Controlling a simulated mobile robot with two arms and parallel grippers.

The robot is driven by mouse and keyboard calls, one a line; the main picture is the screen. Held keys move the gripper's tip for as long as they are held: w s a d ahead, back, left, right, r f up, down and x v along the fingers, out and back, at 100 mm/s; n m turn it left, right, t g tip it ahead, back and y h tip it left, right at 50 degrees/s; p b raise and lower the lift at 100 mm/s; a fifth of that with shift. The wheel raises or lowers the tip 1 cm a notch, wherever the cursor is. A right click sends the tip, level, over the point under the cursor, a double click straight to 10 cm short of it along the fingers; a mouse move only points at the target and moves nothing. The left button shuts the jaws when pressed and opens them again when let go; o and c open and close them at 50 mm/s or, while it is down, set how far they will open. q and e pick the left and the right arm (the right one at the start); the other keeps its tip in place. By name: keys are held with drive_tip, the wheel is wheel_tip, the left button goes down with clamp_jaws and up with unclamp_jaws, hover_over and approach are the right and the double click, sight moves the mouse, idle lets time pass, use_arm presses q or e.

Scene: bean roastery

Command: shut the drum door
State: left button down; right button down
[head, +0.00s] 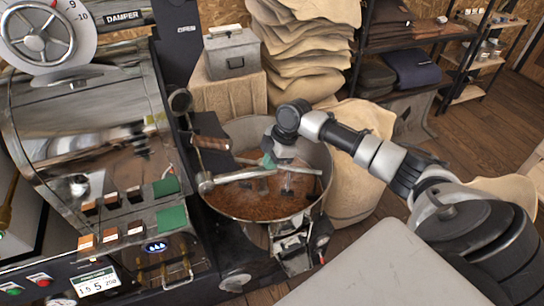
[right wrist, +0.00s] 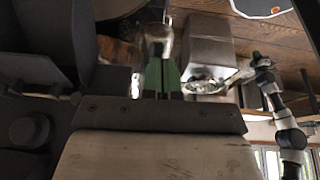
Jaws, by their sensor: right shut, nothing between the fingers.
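The drum door (head: 208,124) is a dark plate with a brown wooden handle (head: 211,143). In the head view it stands out from the right side of the roaster (head: 90,120), at the left rim of the round bean bin, and looks open. My right gripper (head: 270,162) is over the bin, a little right of the handle and apart from it. Its green fingers are together and empty; they also show in the right wrist view (right wrist: 162,76). My left gripper does not show in the head view.
The bean bin (head: 228,213) with stirring arms lies below my right gripper. A metal box (head: 232,52) on a sack-covered stand is behind it, with stacked sacks (head: 300,50) and shelves further back. Wooden floor (head: 465,140) is open at the right.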

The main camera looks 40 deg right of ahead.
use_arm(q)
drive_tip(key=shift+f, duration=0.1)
use_arm(e)
drive_tip(key=shift+f, duration=0.15)
